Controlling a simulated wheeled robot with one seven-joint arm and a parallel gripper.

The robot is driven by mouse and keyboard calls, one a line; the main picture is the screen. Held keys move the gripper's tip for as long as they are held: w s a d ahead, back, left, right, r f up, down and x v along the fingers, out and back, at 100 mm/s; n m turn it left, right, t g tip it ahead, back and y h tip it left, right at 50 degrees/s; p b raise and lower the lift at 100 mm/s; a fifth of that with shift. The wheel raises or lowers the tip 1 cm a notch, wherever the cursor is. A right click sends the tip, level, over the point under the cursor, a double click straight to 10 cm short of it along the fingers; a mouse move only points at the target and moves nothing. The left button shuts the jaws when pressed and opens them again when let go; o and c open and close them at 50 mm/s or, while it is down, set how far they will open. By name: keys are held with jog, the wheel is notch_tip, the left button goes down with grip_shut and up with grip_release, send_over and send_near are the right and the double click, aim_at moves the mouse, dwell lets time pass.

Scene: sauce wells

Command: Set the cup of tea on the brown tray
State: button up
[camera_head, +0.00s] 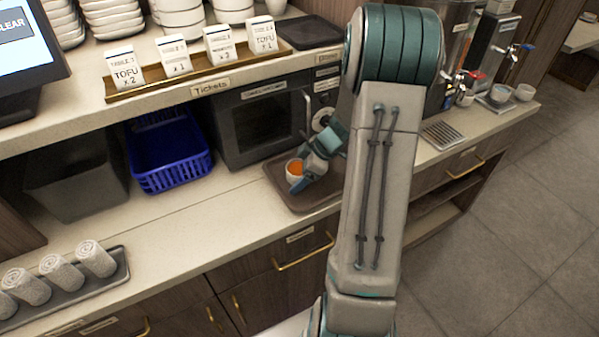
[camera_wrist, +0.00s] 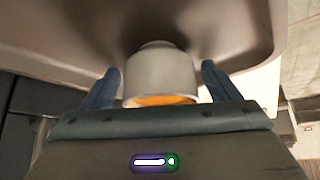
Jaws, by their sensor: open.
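A small white cup of orange-brown tea (camera_head: 294,170) stands on the brown tray (camera_head: 307,202), toward the tray's left side. In the wrist view the cup (camera_wrist: 160,75) is between my two fingers, with the tea's surface showing at its rim and the tray (camera_wrist: 60,25) beyond it. My gripper (camera_head: 302,177) is at the cup in the head view; in the wrist view its blue fingers (camera_wrist: 160,88) are spread, with a gap on each side of the cup. My arm hides the right part of the tray.
A black microwave (camera_head: 262,120) stands just behind the tray. A blue basket (camera_head: 170,155) is to its left, and a tray of rolled towels (camera_head: 65,285) lies at the far left. The counter left of the brown tray is clear. A ticket shelf (camera_head: 200,85) runs above.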

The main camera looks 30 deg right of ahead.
jog(key=b+v, duration=0.2)
jog(key=v, duration=0.9)
jog(key=s+a+r+m+h, duration=0.2)
jog(key=s+a+m, duration=0.3)
jog(key=s+a, duration=0.3)
jog(key=s+a+r+m+h, duration=0.3)
jog(key=s+a+m, duration=0.3)
jog(key=s+a, duration=0.2)
jog(key=shift+a+r+g+h, duration=0.3)
jog(key=shift+a+r, duration=0.3)
jog(key=shift+a, duration=0.6)
jog(key=shift+s, duration=0.1)
